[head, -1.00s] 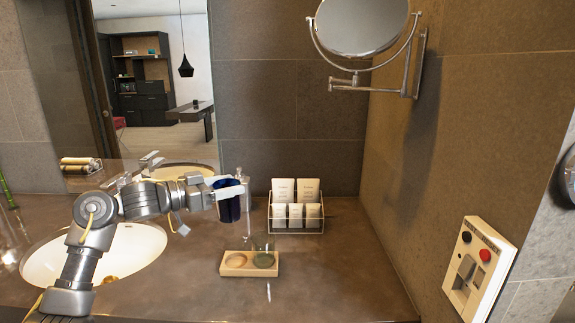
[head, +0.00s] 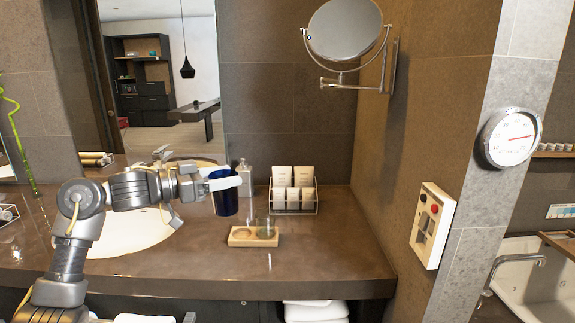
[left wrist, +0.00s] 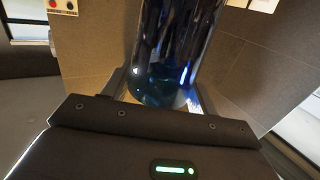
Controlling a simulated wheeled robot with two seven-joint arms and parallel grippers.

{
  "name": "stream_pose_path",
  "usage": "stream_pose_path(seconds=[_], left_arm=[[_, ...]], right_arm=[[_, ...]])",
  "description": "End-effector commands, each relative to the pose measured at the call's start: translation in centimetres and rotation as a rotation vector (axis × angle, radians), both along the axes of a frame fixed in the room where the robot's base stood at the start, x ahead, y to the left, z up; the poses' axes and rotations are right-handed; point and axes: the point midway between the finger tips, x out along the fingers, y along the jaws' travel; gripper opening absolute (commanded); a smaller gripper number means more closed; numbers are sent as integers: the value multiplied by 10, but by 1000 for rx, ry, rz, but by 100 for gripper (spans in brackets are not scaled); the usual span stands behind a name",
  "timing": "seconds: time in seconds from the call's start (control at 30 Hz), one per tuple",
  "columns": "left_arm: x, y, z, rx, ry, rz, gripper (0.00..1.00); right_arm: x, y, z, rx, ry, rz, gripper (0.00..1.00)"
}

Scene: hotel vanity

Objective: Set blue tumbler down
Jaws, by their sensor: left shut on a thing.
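My left gripper (head: 222,184) is shut on a dark blue tumbler (head: 226,203), which hangs upright above the counter at the left of the wooden tray. In the left wrist view the blue tumbler (left wrist: 172,60) stands large between the fingers, its top out of frame. The small wooden tray (head: 240,242) lies on the counter (head: 330,255). My right gripper is not in view.
A wire rack (head: 293,208) of white toiletry packets and a clear bottle (head: 244,177) stand behind the tray. The sink (head: 125,232) is at the left. A round mirror (head: 345,28) juts from the wall. The counter right of the tray is clear.

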Motion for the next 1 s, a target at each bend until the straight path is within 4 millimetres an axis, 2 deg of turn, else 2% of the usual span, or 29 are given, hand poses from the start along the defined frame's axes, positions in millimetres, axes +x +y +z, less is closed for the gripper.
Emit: stream_pose_path(seconds=[0.07,0.17,0.43,0.57,0.8,1.0], left_arm=[[-12,4,3,1,-4,-7,18],[-27,9,-4,2,-1,-13,18],[-69,25,-46,1,2,-10,18],[-94,35,-78,1,5,1,18],[-155,56,-154,0,8,37,18],[-194,68,-208,-2,9,66,18]], right_arm=[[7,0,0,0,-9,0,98],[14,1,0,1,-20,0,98],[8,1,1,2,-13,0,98],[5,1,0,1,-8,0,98],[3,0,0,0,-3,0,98],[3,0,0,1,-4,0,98]])
